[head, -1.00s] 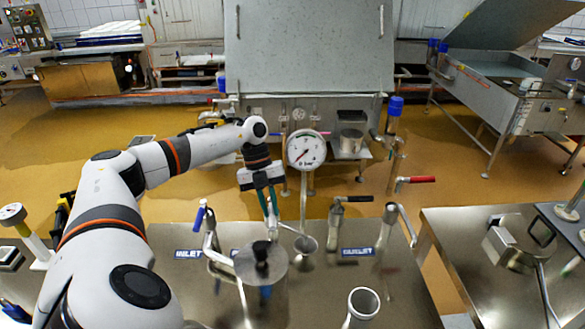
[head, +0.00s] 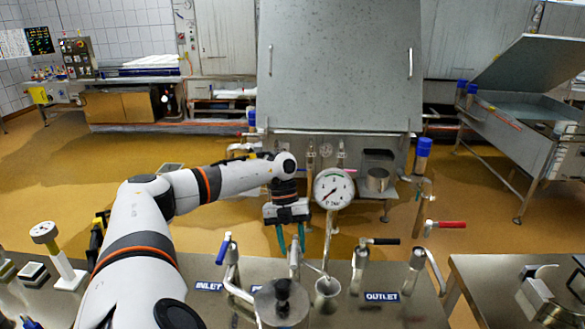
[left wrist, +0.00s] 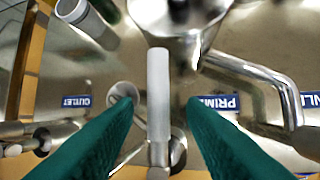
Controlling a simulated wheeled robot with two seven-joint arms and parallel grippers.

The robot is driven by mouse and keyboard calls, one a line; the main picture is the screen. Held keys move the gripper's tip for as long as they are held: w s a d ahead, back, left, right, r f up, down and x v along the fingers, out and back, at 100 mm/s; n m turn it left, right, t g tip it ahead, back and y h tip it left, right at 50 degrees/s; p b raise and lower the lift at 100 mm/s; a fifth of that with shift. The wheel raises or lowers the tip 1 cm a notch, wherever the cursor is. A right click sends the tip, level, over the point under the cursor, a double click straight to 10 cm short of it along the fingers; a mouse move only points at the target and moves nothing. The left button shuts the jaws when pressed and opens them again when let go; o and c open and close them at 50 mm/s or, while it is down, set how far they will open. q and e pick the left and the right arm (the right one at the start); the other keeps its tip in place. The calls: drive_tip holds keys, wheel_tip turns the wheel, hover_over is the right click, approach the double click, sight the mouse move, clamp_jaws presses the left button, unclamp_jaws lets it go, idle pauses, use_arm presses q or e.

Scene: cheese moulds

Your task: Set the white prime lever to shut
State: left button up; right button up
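The white prime lever (left wrist: 158,95) stands out in the left wrist view as a pale bar between my two green fingers, beside the blue PRIME label (left wrist: 219,102). In the head view it is a short light bar (head: 294,254) just below my left gripper (head: 291,240). My left gripper, also in the left wrist view (left wrist: 160,106), is open around the lever, with a visible gap on each side. I cannot tell how deep the fingers reach. My right gripper is not in view.
A pressure gauge (head: 333,188) stands just right of my gripper. A blue-handled inlet lever (head: 224,248) is to the left. A black-handled lever (head: 382,241) and a red-handled lever (head: 450,224) are to the right. A metal pot (head: 282,305) stands in front.

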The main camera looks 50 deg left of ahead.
use_arm(q)
drive_tip(key=shift+w+a+r, duration=0.1)
drive_tip(key=shift+a+r, duration=0.1)
drive_tip(key=shift+r, duration=0.1)
drive_tip(key=b+v, duration=0.1)
drive_tip(key=v, duration=1)
drive_tip(key=shift+b, duration=0.3)
drive_tip(key=shift+r, duration=0.15)
